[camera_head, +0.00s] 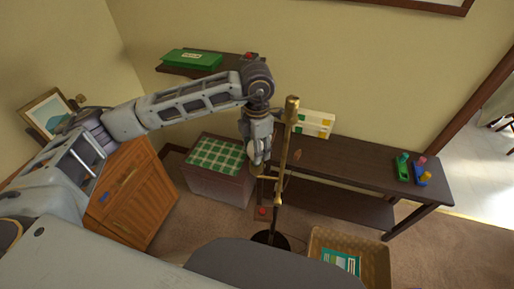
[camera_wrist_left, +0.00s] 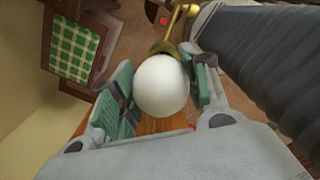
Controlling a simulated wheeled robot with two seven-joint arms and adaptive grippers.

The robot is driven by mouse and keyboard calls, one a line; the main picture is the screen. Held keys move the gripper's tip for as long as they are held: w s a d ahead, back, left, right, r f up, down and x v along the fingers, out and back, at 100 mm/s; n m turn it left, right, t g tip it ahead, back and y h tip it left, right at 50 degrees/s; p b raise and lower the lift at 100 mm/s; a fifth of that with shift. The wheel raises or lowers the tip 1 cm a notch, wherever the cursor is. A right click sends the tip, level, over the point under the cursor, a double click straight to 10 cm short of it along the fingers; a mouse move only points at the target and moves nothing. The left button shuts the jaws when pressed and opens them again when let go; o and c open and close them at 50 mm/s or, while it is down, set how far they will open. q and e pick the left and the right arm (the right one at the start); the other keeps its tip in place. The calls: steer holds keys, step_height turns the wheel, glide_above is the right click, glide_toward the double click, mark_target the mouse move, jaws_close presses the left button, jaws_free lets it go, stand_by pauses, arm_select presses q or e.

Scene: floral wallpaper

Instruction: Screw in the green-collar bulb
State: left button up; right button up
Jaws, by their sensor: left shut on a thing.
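My left gripper (camera_head: 258,157) is beside the brass floor lamp (camera_head: 283,170), on the left of its pole. In the left wrist view, its green-padded fingers (camera_wrist_left: 165,88) are shut on a round white bulb (camera_wrist_left: 162,90). An olive-green band (camera_wrist_left: 163,47) shows at the bulb's far end, against a brass lamp arm (camera_wrist_left: 180,14). I cannot tell whether this band is the bulb's collar or the socket, or how deep the bulb sits. In the head view, the fingers mostly hide the bulb. My right gripper is not in view.
A dark bench (camera_head: 345,165) behind the lamp holds a green piece (camera_head: 403,171), a blue piece (camera_head: 423,178) and a white-yellow box (camera_head: 315,122). A wicker basket (camera_head: 375,262) stands front right. A chest with a green checked top (camera_head: 216,154) and wooden cabinet (camera_head: 130,200) stand left.

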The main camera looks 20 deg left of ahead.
arm_select(q)
steer(key=shift+w+a, duration=0.1)
steer(key=o, duration=1.6)
steer(key=shift+c, duration=0.2)
